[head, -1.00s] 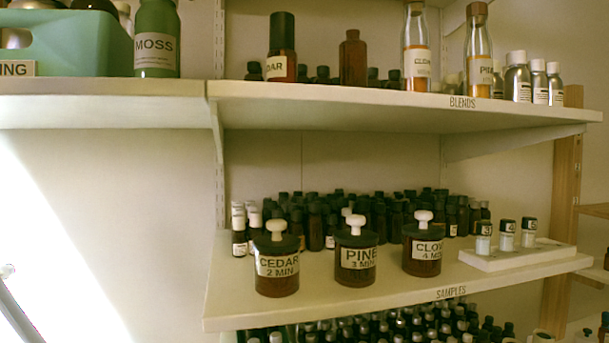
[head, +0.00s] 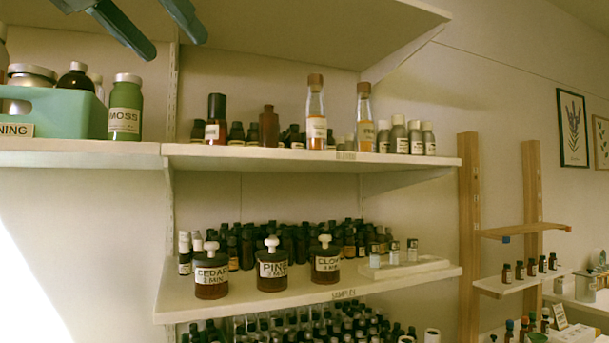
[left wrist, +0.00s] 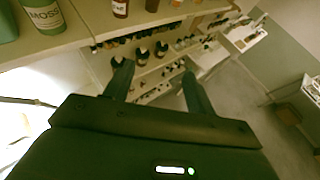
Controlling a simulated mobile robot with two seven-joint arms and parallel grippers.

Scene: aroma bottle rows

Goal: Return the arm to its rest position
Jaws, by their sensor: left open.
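My left gripper (head: 173,44) hangs at the top left of the head view, its two dark fingers apart, with nothing between them. It also shows in the left wrist view (left wrist: 154,70), open and empty, the shelves lying beyond its fingertips. In the head view it appears above the upper shelf (head: 300,156), clear of the bottles. On the shelf below stand three dark jars with white knobs, labelled CEDAR (head: 211,275), PINE (head: 272,269) and CLOV (head: 325,264), the last label partly unreadable. My right gripper is not in view.
A green bin (head: 66,112) and a green MOSS bottle (head: 125,108) stand at the upper left. Glass bottles (head: 316,112) line the upper shelf. Small vials stand on a white block (head: 405,266) right of the jars. A wooden rack (head: 468,230) stands at the right.

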